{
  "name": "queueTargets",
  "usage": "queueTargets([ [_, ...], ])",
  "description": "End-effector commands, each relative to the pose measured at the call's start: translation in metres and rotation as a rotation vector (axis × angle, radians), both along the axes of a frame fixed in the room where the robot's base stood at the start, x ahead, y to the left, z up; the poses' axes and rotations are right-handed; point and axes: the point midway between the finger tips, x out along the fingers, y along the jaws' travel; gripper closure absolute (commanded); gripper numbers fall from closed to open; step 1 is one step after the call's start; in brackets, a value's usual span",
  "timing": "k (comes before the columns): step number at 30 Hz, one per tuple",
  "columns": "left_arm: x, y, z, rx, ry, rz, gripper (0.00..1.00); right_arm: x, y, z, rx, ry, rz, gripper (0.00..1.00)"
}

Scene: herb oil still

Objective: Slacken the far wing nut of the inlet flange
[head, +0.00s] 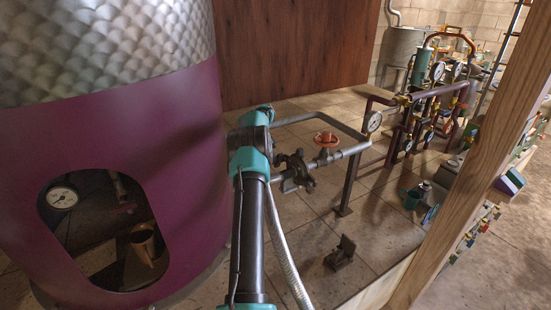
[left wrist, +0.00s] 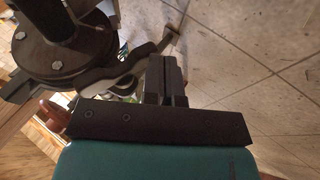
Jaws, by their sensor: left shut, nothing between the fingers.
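The dark grey inlet flange (head: 297,172) sits on the pipe run in the middle of the head view, below and left of a red handwheel. In the left wrist view a round bolted flange part (left wrist: 55,55) fills the upper left, with a dark wing-shaped piece (left wrist: 112,74) beside it. I cannot tell which wing nut this is. My left gripper (left wrist: 167,65) is shut and empty, its fingers close to the right of that piece; contact is unclear. In the head view its fingers cannot be told apart from the flange behind my teal and black arm. My right gripper is not in view.
A purple still with a quilted metal top (head: 110,45) stands at the left. The red handwheel valve (head: 326,139), pressure gauge (head: 372,122) and maroon pipe frame (head: 440,95) lie to the right. A wooden post (head: 475,160) crosses the right side.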

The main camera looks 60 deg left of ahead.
Motion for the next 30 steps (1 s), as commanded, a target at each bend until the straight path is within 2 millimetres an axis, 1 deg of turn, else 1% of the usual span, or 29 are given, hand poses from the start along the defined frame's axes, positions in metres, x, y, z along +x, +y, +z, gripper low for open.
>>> queueTargets([
  [10, -0.0003, -0.0024, -0.0077, 0.001, 0.000, 0.002, 1.00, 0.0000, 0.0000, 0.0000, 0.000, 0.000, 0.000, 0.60],
  [30, -0.0003, -0.0035, -0.0095, 0.000, 0.000, 0.000, 1.00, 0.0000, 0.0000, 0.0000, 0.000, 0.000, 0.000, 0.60],
])
